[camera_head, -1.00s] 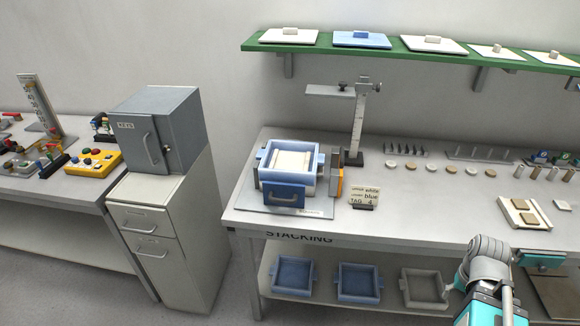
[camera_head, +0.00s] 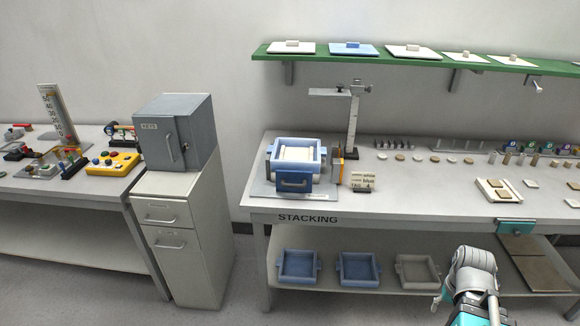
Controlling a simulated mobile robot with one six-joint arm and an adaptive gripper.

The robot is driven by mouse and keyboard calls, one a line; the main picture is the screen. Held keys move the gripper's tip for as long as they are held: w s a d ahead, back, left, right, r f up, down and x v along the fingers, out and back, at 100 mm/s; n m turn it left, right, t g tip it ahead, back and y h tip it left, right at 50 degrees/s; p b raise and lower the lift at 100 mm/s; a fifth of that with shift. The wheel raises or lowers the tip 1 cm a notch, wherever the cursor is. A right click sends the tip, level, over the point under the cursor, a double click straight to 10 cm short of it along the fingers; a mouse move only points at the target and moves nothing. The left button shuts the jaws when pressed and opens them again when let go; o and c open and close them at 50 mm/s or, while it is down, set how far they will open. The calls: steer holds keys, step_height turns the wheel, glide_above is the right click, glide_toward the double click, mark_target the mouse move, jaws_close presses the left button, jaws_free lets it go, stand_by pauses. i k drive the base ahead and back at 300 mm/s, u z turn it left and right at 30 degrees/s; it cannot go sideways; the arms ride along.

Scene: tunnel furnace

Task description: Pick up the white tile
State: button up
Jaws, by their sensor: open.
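Another white tile (camera_head: 572,203) lies near the right picture edge. A white slab (camera_head: 298,154) lies inside a blue square frame (camera_head: 283,145) at the table's left end. I cannot tell which one the task means. My arm shows at the lower right, below and in front of the table; my gripper's fingers are not in view.
A small sign (camera_head: 363,181) and a height gauge (camera_head: 352,115) stand beside the blue frame. Discs and pegs line the table's back. Lidded plates rest on a green shelf (camera_head: 400,57). Trays (camera_head: 298,266) sit below. A grey cabinet (camera_head: 180,225) stands left.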

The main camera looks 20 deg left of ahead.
mark_target(530, 184)
steer(key=k, duration=0.6)
steer(key=u, duration=0.1)
steer(key=i, duration=0.75)
steer(key=u, duration=0.75)
steer(key=i, duration=1.05)
steer(key=z, duration=0.7)
